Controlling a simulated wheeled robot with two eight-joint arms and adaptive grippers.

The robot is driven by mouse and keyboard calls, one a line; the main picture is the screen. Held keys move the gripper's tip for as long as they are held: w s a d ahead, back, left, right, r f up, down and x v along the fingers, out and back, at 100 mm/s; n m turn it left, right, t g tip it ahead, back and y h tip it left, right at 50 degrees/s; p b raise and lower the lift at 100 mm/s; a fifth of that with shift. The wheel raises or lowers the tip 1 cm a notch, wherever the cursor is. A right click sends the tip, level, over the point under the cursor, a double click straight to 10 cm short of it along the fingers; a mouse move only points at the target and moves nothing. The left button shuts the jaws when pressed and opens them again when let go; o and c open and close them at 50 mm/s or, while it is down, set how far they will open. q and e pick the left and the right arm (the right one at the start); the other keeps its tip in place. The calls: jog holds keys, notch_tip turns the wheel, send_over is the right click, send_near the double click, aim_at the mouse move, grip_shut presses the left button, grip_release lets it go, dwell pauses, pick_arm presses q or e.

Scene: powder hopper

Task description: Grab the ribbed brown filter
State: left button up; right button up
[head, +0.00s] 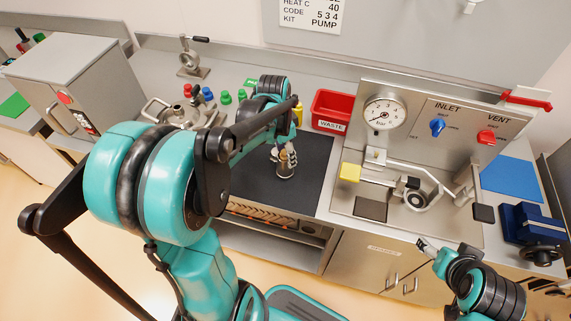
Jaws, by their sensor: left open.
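A small brownish cylinder (286,170), which looks like the ribbed filter, stands upright on the dark mat (242,170). Its ribs are too small to make out clearly. My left gripper (283,155) is open at the top of this cylinder, its fingers pointing down. I cannot tell whether the fingers touch it. My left arm crosses the front and hides part of the bench. My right gripper (428,246) is at the lower right, in front of the cabinet doors and away from the cylinder; its jaw state is unclear.
A red waste bin (332,109) stands behind the mat. To the right is a panel with a gauge (385,114), a blue inlet knob (437,127) and a red vent knob (486,137). Several coloured caps (226,98) and a metal housing (172,112) sit at left.

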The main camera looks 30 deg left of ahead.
pick_arm(q)
jog(key=shift+r, duration=0.1)
grip_shut()
